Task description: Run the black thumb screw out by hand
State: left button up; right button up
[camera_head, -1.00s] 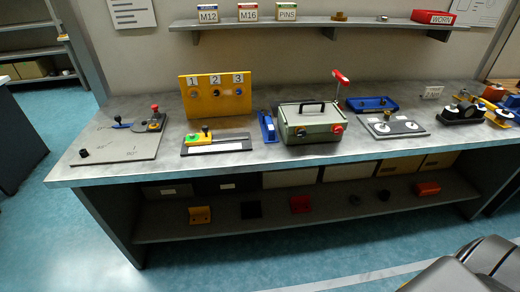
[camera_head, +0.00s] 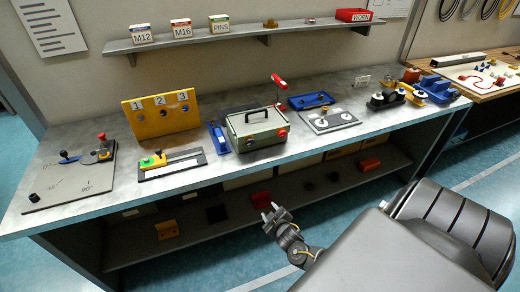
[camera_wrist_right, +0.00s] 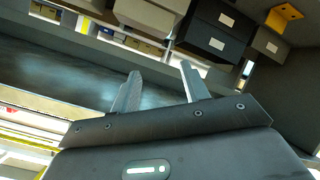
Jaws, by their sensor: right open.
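Several small black knobs could be the black thumb screw, and I cannot tell which one it is. One black knob (camera_head: 34,198) stands on the grey angle-marked plate (camera_head: 70,188) at the bench's left end. Another small dark knob (camera_head: 158,152) sits on the yellow-and-green block of the slide rail (camera_head: 182,164). My right gripper (camera_head: 269,213) is open and empty, in front of the bench and below its top edge, apart from all these parts. Its two spread fingers show in the right wrist view (camera_wrist_right: 158,72). My left gripper is not in view.
The lower shelf (camera_head: 230,219) holds loose brackets. The bench's front strip is mostly clear.

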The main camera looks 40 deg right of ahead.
aim_at(251, 144)
jog(key=w+r+t, duration=0.1)
jog(key=w+r, duration=0.2)
jog(key=r, duration=0.5)
jog(key=w+d+r+t+h+p, duration=0.1)
jog(key=w+r+t, duration=0.1)
jog(key=w+r, duration=0.2)
jog(key=w+d+r+t, duration=0.1)
jog(key=w+r, duration=0.3)
jog(key=r, duration=0.7)
jog(key=shift+d+r+m+t, duration=0.15)
jog(key=shift+r+m+t, duration=0.15)
jog(key=shift+m+t, duration=0.1)
jog(key=shift+w+d, duration=0.2)
jog(key=shift+w, duration=0.25)
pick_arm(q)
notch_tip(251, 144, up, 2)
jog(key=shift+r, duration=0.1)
pick_arm(e)
jog(key=shift+r, duration=0.15)
jog(key=shift+w+d+b, duration=0.2)
jog(key=shift+w+b, duration=0.25)
jog(key=shift+w, duration=0.15)
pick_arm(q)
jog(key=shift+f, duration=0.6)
pick_arm(e)
jog(key=shift+w+d, duration=0.15)
jog(key=shift+w, duration=0.35)
